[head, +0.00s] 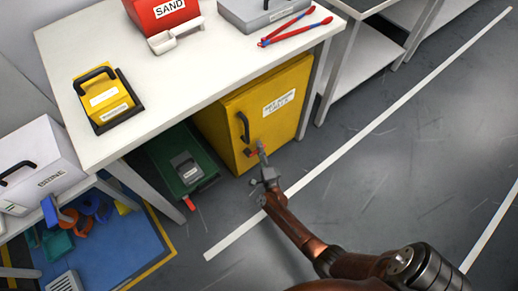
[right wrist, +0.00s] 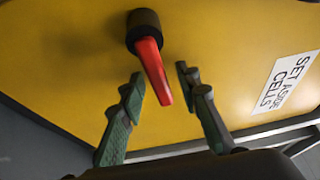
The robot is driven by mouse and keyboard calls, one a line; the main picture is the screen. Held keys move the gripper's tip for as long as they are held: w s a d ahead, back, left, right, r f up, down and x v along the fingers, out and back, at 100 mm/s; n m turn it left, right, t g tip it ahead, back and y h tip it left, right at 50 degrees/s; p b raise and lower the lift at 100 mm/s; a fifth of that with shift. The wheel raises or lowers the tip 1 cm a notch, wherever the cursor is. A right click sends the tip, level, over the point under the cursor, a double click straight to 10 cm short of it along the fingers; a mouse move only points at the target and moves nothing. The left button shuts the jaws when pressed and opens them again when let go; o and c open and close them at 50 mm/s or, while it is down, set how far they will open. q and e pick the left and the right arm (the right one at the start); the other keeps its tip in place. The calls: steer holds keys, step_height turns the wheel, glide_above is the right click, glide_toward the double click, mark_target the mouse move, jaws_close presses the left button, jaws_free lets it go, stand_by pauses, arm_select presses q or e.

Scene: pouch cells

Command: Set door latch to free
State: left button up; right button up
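The yellow cabinet (head: 280,125) stands under the white table, its door shut, with a black handle (head: 243,127) and a label. Its red latch lever (head: 252,153) is low on the door, below the handle. In the right wrist view the red lever (right wrist: 153,72) hangs from a round black hub (right wrist: 144,27), tilted slightly. My right gripper (head: 261,152) is at the latch. In the right wrist view its fingers (right wrist: 158,88) are open, one on each side of the lever's lower end, with visible gaps. My left gripper is not in view.
On the white table (head: 180,85) are a red sand box (head: 160,14), a yellow case (head: 104,98), a grey case and red-blue tongs (head: 290,27). A green box (head: 175,150) sits left of the cabinet. The grey floor (head: 380,170) on the right is clear.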

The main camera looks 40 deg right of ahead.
jaws_close()
stand_by(0.3)
stand_by(0.4)
